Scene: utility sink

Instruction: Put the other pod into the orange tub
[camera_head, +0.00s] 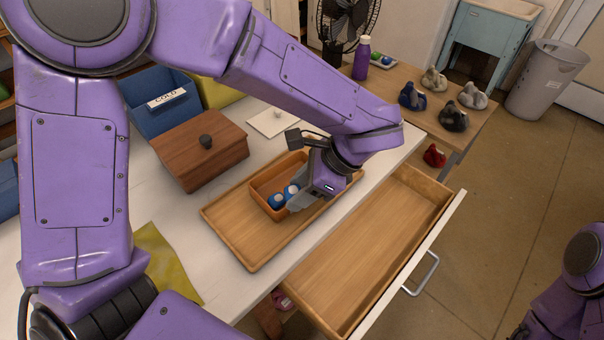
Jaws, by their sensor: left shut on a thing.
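The orange tub (257,200) stands on a wooden tray on the white counter. My left gripper (293,198) reaches down into the tub from the right and is shut on a blue and white pod (291,190). Another blue and white pod (276,201) lies in the tub just left of it. The gripper hides part of the held pod and the tub's right side, so I cannot tell whether the held pod touches the tub floor. My right gripper is out of view.
The wooden tray (236,228) has bare room around the tub. An open, empty drawer (350,262) juts out in front. A lidded brown box (200,150) and a blue bin labelled COLD (160,118) stand behind. A side table (400,127) holds a purple bottle (362,58).

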